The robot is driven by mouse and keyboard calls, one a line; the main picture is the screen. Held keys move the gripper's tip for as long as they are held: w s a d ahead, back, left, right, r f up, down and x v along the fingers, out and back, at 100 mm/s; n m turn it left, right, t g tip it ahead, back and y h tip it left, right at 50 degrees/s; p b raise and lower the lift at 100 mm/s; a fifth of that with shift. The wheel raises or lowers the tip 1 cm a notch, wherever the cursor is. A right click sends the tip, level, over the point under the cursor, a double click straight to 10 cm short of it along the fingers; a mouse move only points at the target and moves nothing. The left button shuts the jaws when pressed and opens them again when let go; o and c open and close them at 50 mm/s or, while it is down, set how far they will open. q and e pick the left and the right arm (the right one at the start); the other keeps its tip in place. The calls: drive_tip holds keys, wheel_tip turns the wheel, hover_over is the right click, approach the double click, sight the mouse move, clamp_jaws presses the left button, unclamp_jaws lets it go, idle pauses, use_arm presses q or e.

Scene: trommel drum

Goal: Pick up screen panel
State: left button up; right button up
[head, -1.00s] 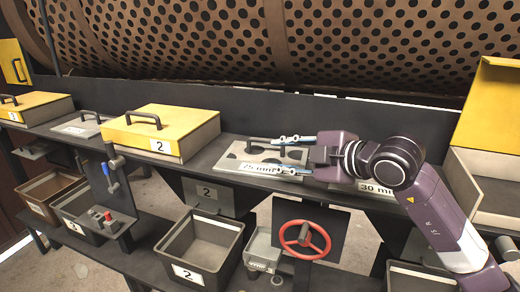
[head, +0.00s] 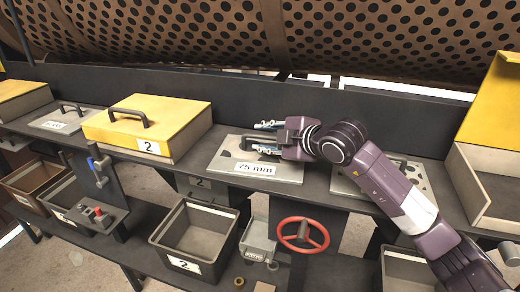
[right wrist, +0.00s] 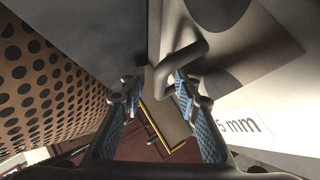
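A flat grey screen panel (head: 229,162) with dark round holes lies on the dark shelf, with a dark bar handle and a white label ending in "5 mm"; the first digit is unclear. My right gripper (head: 262,137) is over the panel at its handle. In the right wrist view, the blue-padded fingers (right wrist: 157,85) are apart, and the bent grey handle (right wrist: 182,60) reaches down between their tips. I cannot tell whether a finger touches it. The panel also fills the upper right there (right wrist: 245,75). My left gripper is not in view.
A yellow-lidded box marked 2 (head: 150,125) stands left of the panel. Another panel (head: 352,186) lies partly behind my right arm. An open yellow box (head: 480,200) stands at the right. The perforated drum (head: 200,30) runs behind. Bins and a red handwheel (head: 303,234) are below.

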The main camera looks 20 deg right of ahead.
clamp_jaws()
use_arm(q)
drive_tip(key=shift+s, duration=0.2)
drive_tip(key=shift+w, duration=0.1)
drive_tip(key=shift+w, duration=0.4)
use_arm(e)
drive_tip(key=shift+r, duration=0.25)
